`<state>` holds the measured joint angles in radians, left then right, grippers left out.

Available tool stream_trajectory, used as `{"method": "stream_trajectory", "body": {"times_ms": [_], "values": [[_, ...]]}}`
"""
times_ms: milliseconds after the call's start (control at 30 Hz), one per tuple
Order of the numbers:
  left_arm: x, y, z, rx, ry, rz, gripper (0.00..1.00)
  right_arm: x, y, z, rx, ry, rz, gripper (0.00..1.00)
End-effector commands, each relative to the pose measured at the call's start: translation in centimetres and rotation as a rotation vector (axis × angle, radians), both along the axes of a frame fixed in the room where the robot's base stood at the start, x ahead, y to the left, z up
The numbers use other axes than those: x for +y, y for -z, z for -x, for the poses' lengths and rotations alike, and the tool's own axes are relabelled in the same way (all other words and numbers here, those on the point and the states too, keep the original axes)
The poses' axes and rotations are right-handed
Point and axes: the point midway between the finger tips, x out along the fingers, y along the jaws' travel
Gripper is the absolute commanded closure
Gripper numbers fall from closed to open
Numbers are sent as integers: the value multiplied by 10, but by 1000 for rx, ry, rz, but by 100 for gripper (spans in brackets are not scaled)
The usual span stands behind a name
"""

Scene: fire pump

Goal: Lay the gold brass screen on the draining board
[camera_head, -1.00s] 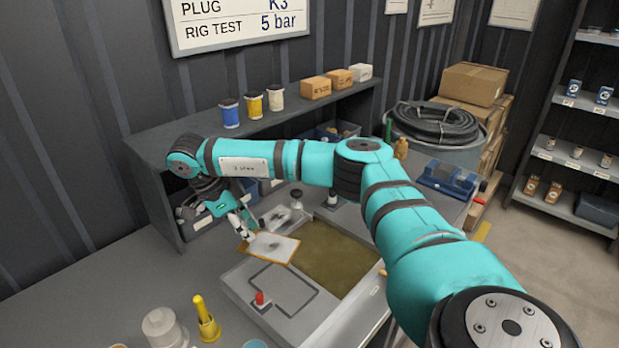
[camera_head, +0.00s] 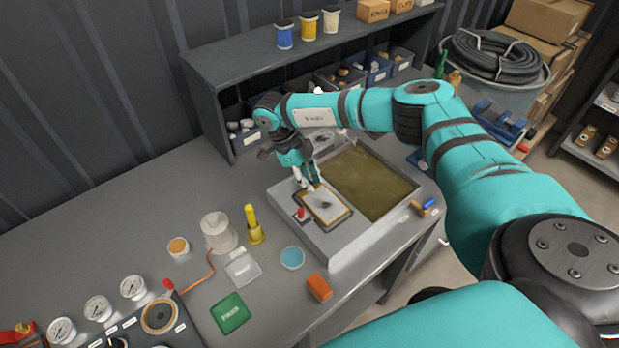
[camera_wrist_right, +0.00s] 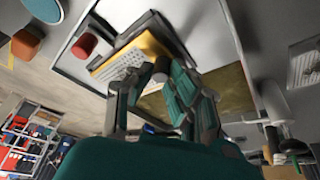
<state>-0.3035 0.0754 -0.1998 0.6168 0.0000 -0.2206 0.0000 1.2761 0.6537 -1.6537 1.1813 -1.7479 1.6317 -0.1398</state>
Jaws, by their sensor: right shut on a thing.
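The gold brass screen (camera_head: 327,206), a flat plate with a gold rim and a dark smudge, is over the draining board (camera_head: 355,232) at the left of the sink unit. It lies about flat within the board's dark outline; I cannot tell whether it touches the board. My right gripper (camera_head: 309,184) is shut on the screen's far-left edge. In the right wrist view the screen (camera_wrist_right: 122,66) shows a perforated face and gold edge at the fingers (camera_wrist_right: 150,88), which partly hide it. My left gripper is not in view.
A red knob (camera_head: 301,213) stands close beside the screen's left edge. The basin (camera_head: 372,182) of murky water lies to the right. A yellow funnel-like piece (camera_head: 254,232), a blue disc (camera_head: 292,258) and an orange block (camera_head: 319,287) are on the bench nearby.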

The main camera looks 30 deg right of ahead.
Motion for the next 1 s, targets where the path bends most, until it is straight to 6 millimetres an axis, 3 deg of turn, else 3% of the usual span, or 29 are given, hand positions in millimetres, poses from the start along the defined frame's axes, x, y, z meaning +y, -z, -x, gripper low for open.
{"method": "stream_trajectory", "body": {"times_ms": [367,400,567,867,1000], "values": [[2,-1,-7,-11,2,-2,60,0,11,0,-1,0,0,100],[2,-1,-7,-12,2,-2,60,0,10,0,-1,0,0,81],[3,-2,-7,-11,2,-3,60,0,10,0,-1,0,0,60],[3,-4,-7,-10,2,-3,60,0,6,0,-1,0,0,60],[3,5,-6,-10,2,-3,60,4,-3,-5,-5,-1,-2,60]]}}
